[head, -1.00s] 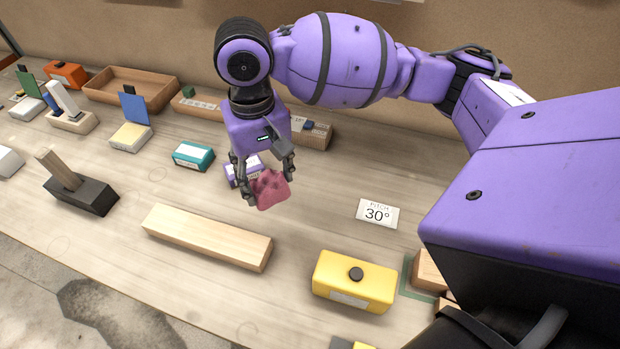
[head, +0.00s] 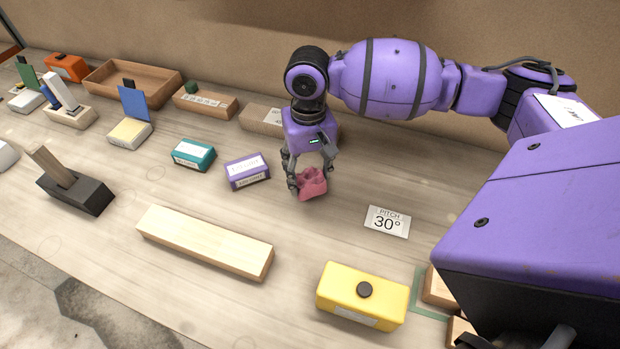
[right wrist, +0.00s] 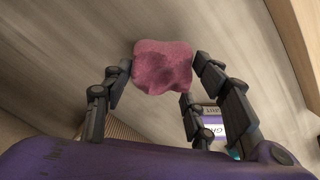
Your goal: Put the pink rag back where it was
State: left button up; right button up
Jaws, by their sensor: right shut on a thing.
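The pink rag (head: 313,185) is crumpled and hangs between the fingertips of my right gripper (head: 311,178). In the right wrist view the rag (right wrist: 163,66) shows darker stains and is pinched between the fingers (right wrist: 160,85). In the head view the gripper points down over the bench, right of the purple labelled box (head: 247,171) and left of the "PITCH 30°" card (head: 387,221). The rag looks close above the bench top; I cannot tell whether it touches. My left gripper is not in view.
A pale wooden beam (head: 205,242) and a yellow box with a black knob (head: 362,296) lie toward the front. A teal box (head: 193,154), a wooden tray (head: 133,87) and a black block with a wooden handle (head: 75,192) stand left. Bare bench (head: 420,185) lies behind the card.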

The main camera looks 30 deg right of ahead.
aim_at(311, 180)
jog(key=shift+w+d+f, duration=0.1)
jog(key=shift+d+f, duration=0.15)
jog(key=shift+f, duration=0.1)
jog(key=shift+w+d+f, duration=0.1)
jog(key=shift+f, duration=1.45)
jog(key=shift+f, duration=0.1)
jog(key=o, duration=1.6)
jog(key=shift+c, duration=0.2)
jog(key=r, duration=1.2)
jog(key=shift+w+d+r+p, duration=0.1)
jog(key=shift+w+p, duration=0.15)
jog(key=shift+p, duration=0.15)
